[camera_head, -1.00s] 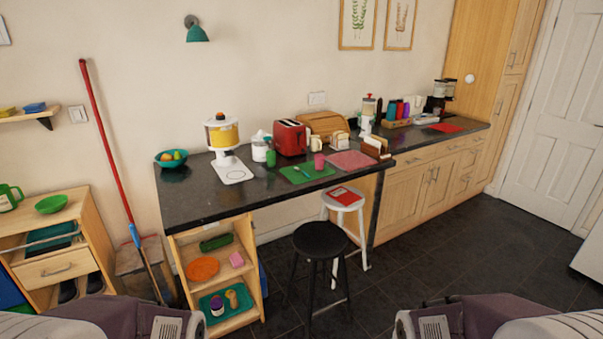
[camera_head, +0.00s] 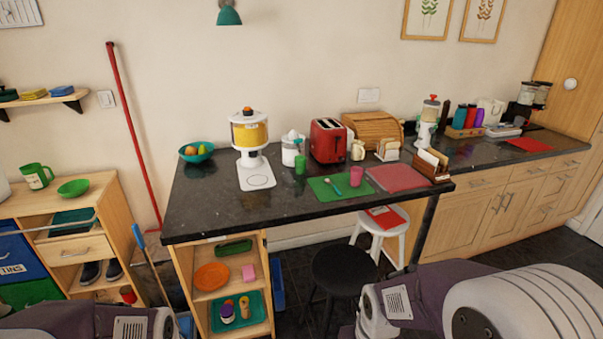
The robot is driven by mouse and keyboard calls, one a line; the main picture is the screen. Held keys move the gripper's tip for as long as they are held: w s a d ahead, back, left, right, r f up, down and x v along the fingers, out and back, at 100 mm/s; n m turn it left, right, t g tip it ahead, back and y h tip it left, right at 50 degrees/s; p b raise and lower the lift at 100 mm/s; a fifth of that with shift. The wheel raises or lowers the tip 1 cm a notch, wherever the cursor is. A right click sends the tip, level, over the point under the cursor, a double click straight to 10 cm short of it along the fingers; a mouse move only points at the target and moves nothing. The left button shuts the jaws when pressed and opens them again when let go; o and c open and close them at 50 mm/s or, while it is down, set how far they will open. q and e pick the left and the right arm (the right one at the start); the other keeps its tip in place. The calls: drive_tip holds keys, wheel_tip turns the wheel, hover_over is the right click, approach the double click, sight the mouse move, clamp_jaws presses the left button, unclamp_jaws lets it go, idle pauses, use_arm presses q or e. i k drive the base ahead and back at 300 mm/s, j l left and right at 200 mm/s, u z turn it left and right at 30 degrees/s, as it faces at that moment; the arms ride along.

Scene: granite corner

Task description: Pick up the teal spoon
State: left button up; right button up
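A small pale teal spoon (camera_head: 334,187) lies on the green mat (camera_head: 318,194) on the dark granite counter, between a green cup (camera_head: 300,164) on the left and a pink cup (camera_head: 356,176) on the right. It is small in this view, so its exact colour is hard to tell. Only parts of my arms show at the lower left and lower right. Neither of my grippers is in the picture, and nothing of mine is near the spoon.
The counter's left front (camera_head: 205,212) is clear. A white dispenser (camera_head: 250,135), a red toaster (camera_head: 327,141) and a red tray (camera_head: 397,179) stand around the mat. A black stool (camera_head: 345,268) and a white stool (camera_head: 378,236) stand before the counter. An open shelf (camera_head: 188,272) is under its left end.

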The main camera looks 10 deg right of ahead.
sight(328, 182)
drive_tip(key=i+l+u, duration=0.1)
drive_tip(key=l+u, duration=0.2)
drive_tip(key=l, duration=0.2)
drive_tip(key=l+u, duration=0.25)
drive_tip(key=l, duration=0.3)
drive_tip(key=l+u, duration=0.3)
drive_tip(key=l, duration=0.25)
drive_tip(key=l+u, duration=0.25)
drive_tip(key=l, duration=0.3)
drive_tip(key=k+l+u, duration=0.1)
drive_tip(key=l+u, duration=0.2)
drive_tip(key=l, duration=0.2)
drive_tip(key=k+l+u, duration=0.15)
drive_tip(key=l+u, duration=0.15)
drive_tip(key=l, duration=0.2)
drive_tip(key=l+u, duration=0.35)
drive_tip(key=l, duration=0.15)
drive_tip(key=l+u, duration=0.35)
drive_tip(key=l, duration=0.15)
drive_tip(key=l+u, duration=0.3)
drive_tip(key=l, duration=0.2)
